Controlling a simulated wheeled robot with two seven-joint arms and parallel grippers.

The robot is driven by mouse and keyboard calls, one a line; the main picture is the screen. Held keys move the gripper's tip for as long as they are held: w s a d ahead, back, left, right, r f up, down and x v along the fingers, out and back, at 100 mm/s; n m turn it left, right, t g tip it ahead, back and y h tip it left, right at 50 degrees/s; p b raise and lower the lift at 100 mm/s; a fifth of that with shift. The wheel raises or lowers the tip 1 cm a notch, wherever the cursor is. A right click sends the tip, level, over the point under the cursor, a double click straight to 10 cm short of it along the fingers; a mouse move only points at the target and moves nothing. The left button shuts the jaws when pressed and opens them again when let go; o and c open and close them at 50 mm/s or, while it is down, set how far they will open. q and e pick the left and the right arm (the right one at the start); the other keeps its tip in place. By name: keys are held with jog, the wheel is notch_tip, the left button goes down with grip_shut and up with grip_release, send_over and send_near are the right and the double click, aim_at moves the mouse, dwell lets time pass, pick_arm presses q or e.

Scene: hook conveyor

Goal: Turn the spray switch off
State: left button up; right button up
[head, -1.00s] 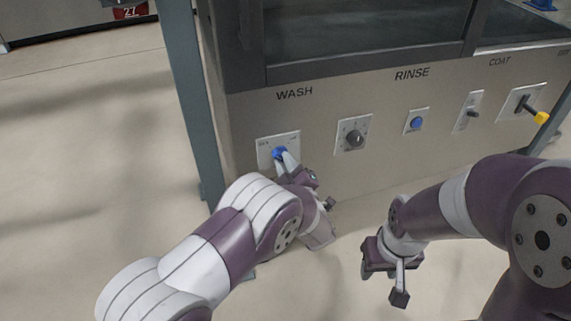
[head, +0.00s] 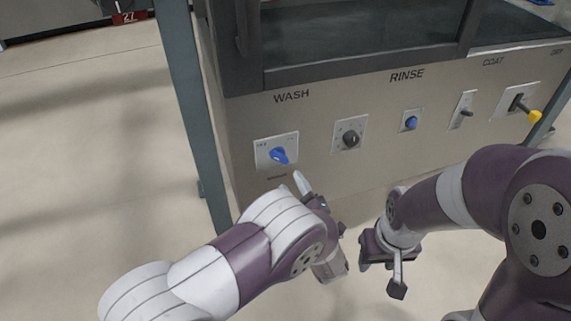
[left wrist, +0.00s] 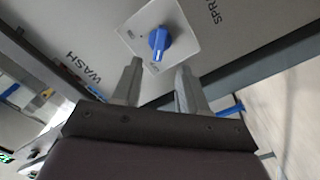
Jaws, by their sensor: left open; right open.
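The spray switch is a blue rotary knob (head: 279,155) on a white plate (head: 262,160) below the word WASH. Its handle slants down to the right in the head view. In the left wrist view the knob (left wrist: 159,42) shows ahead of the fingertips, with part of a label starting SPR to its right. My left gripper (head: 301,184) is open and empty, below and to the right of the knob and apart from it. It also shows in the left wrist view (left wrist: 160,68). My right gripper (head: 384,272) is open and empty, low in front of the panel.
Right of the switch the panel carries a dark dial (head: 350,139), a blue button (head: 411,121), a small toggle (head: 466,113) and a yellow-tipped lever (head: 533,116). A grey post (head: 183,100) stands left of the panel. The floor at left is clear.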

pick_arm(q)
jog(key=v, duration=0.4)
jog(key=shift+s+d+p, duration=0.15)
jog(key=shift+s+p, duration=0.15)
jog(key=shift+p, duration=0.05)
